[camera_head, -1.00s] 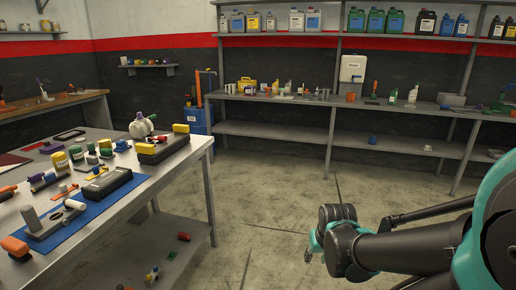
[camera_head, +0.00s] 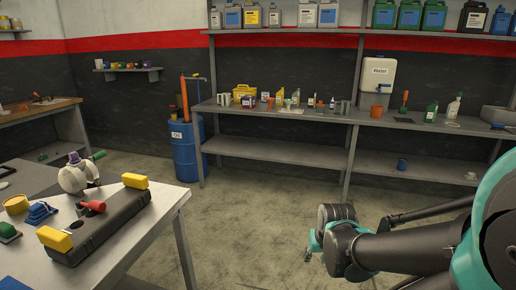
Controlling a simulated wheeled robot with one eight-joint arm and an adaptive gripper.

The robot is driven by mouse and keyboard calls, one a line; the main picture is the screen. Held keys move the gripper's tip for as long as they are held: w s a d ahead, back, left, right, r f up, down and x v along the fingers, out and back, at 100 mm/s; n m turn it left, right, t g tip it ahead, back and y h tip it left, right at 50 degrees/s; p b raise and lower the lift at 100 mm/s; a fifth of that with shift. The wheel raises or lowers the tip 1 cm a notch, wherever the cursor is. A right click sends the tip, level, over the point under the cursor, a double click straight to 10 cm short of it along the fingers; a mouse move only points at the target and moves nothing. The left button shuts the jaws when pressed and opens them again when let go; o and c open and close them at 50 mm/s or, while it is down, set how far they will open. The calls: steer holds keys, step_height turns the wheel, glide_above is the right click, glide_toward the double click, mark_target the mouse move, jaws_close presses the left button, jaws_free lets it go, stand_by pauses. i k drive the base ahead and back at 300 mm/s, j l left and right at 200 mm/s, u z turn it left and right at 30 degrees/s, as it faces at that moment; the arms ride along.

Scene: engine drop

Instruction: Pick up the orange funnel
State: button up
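I cannot clearly make out a funnel. Several small orange things stand on the back shelf's middle board: a cup-like orange thing (camera_head: 380,112) below the white container, and a small orange thing (camera_head: 268,102) right of the yellow case. Either is too small to name surely as the orange funnel. My gripper (camera_head: 310,253) is at the lower right, over the floor, far from the shelf. It is partly hidden behind my arm links, and its fingers are too unclear to tell open or shut. I see nothing held in it.
A metal workbench (camera_head: 152,234) with a black toolbox (camera_head: 100,226) stands at the left. A blue barrel (camera_head: 188,155) stands by the back shelf (camera_head: 280,150). A white container (camera_head: 376,78) and bottles stand on the shelf. The floor (camera_head: 250,220) between is clear.

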mark_target(270, 101)
steer(key=i, duration=1.95)
